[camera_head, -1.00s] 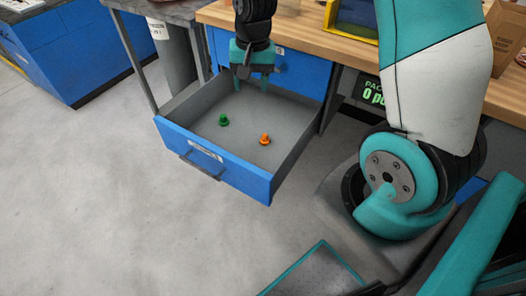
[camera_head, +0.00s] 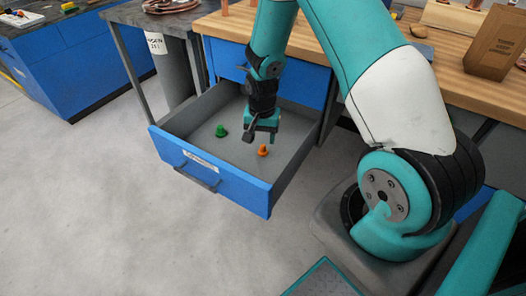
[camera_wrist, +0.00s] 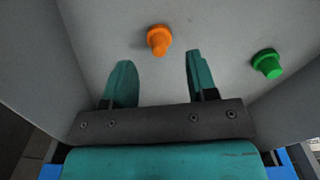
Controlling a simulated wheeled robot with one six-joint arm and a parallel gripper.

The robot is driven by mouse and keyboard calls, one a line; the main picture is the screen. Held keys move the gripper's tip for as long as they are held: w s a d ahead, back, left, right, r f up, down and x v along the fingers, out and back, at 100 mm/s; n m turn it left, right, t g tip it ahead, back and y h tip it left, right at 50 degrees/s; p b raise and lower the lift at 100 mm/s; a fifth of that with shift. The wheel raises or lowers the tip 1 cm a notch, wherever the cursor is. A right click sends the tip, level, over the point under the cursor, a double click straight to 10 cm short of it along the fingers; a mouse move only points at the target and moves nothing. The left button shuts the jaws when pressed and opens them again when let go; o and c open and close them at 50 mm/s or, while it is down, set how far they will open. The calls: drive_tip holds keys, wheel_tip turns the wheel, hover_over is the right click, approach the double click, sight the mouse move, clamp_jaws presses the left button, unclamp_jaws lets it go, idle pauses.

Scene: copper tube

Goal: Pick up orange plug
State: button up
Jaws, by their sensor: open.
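The orange plug (camera_head: 263,151) stands on the floor of the open drawer, towards its right side. In the wrist view the orange plug (camera_wrist: 158,40) lies beyond the fingertips, roughly in line with the gap between them. A green plug (camera_head: 221,131) stands to its left in the head view; it also shows at the right of the wrist view (camera_wrist: 268,63). My gripper (camera_head: 260,135) is in the drawer area, above and close to the orange plug. In the wrist view my gripper (camera_wrist: 160,75) is open, with nothing between its fingers.
The blue drawer (camera_head: 215,182) has walls around the plugs and a handle at its front. The drawer floor around the plugs is otherwise clear.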

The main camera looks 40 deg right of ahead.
sight(263, 145)
drive_tip(key=f, duration=0.5)
drive_tip(key=shift+d+b, duration=0.2)
drive_tip(key=shift+b, duration=0.1)
drive_tip(key=shift+r, duration=0.1)
clamp_jaws()
